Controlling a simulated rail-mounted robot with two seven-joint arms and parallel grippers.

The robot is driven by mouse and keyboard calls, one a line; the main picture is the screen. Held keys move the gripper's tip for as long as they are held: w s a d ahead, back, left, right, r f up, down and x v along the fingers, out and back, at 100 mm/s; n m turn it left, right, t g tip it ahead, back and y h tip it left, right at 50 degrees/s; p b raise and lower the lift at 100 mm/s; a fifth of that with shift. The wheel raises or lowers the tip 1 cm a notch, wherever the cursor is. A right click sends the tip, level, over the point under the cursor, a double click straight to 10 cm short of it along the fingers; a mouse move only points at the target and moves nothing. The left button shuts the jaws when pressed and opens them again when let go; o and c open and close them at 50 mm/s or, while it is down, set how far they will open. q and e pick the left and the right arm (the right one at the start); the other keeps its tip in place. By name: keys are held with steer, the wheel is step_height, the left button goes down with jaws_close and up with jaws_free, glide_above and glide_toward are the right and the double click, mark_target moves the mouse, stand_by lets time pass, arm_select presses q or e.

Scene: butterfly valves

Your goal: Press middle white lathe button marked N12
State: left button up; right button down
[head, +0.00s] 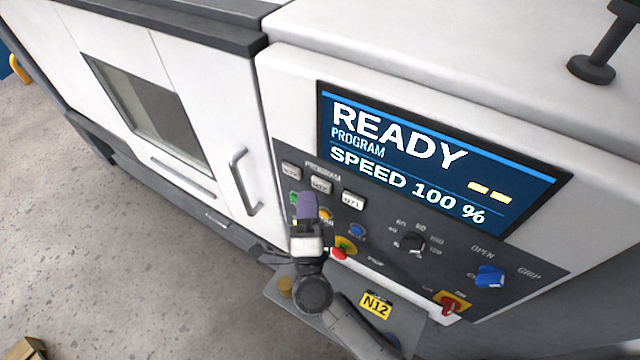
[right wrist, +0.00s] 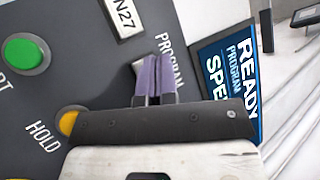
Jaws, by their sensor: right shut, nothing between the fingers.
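The lathe's white program buttons sit in a row under the display in the head view. The middle white button (head: 321,184) has a dark marking too small to read surely; it lies between the left white button (head: 291,171) and the right white button (head: 353,198). My right gripper (head: 307,203) is shut and empty, its purple fingertips just below the middle button in that picture. Contact cannot be told. My left gripper is not in view.
The display (head: 430,155) reads READY, PROGRAM with dashes, SPEED 100 %. Green (right wrist: 27,53) and yellow (right wrist: 68,121) buttons are close to the fingers. A red button (head: 338,254), black dial (head: 412,243) and blue knob (head: 489,276) are lower. A yellow plate (head: 376,305) reads N12.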

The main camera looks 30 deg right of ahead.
steer(key=shift+d, duration=0.1)
steer(key=shift+w+d, duration=0.2)
steer(key=shift+d, duration=0.05)
steer(key=shift+w+d+p, duration=0.2)
steer(key=shift+d+p, duration=0.1)
steer(key=shift+d, duration=0.05)
stand_by(0.8)
stand_by(0.3)
steer(key=shift+a, duration=0.1)
steer(key=shift+s+a, duration=0.45)
steer(key=shift+a, duration=0.15)
